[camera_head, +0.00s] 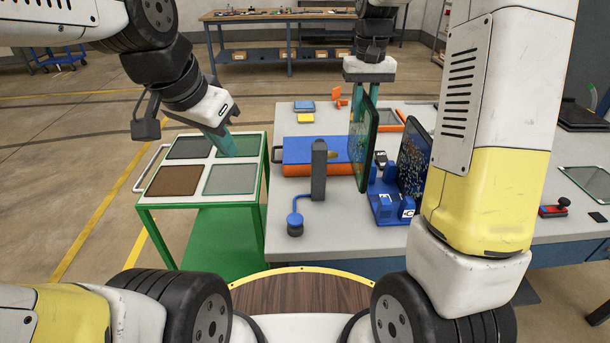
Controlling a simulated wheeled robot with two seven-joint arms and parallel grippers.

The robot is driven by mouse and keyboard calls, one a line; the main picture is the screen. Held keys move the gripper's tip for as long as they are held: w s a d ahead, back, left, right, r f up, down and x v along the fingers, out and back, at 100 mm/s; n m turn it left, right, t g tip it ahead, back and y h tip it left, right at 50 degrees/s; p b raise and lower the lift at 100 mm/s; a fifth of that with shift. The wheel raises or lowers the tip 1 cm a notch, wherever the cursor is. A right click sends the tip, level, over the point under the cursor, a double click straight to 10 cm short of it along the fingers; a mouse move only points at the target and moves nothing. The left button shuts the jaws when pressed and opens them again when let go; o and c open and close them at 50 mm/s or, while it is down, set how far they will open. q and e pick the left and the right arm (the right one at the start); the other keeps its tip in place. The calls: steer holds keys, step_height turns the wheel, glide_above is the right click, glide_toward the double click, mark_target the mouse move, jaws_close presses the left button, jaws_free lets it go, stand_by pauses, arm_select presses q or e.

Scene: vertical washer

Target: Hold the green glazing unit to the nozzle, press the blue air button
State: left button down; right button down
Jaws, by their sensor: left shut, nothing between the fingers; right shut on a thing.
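My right gripper (371,93) is shut on the top of a dark glazing unit with a green edge (362,150). The unit hangs upright, its speckled face seen at a steep angle. It is just right of a dark grey post (319,175), which looks like the nozzle stand; I cannot tell whether they touch. A blue button (295,219) on a small dark base sits at the table's front left, joined to the post by a blue line. My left gripper (226,146) is shut and empty above the green cart, left of the button.
A second panel (413,158) stands in a blue rack (388,207) to the right. A blue and orange case (297,154) lies behind the post. The green cart (150,202) has several tray panels. A red block (553,211) and a tablet-like panel (588,181) lie far right.

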arm_select(q)
steer(key=w+d+f+m+g+y, duration=0.1)
steer(key=w+d+f+m+g, duration=0.4)
steer(key=m, duration=1)
steer(key=m+y, duration=0.2)
steer(key=m, duration=1.3)
glide_above(296, 219)
steer(key=d, duration=0.2)
step_height(296, 219, down, 6)
steer(key=shift+w+a+r, duration=0.2)
steer(key=shift+w, duration=0.15)
steer(key=shift+f, duration=0.1)
steer(key=f, duration=0.4)
steer(key=a+f, duration=0.1)
steer(key=f, duration=0.8)
steer(key=shift+s+a+f, duration=0.15)
steer(key=shift+a+f, duration=0.05)
steer(key=shift+f, duration=0.15)
steer(key=shift+f, duration=0.95)
steer(key=shift+s+a+f, duration=0.1)
steer(key=shift+s, duration=0.1)
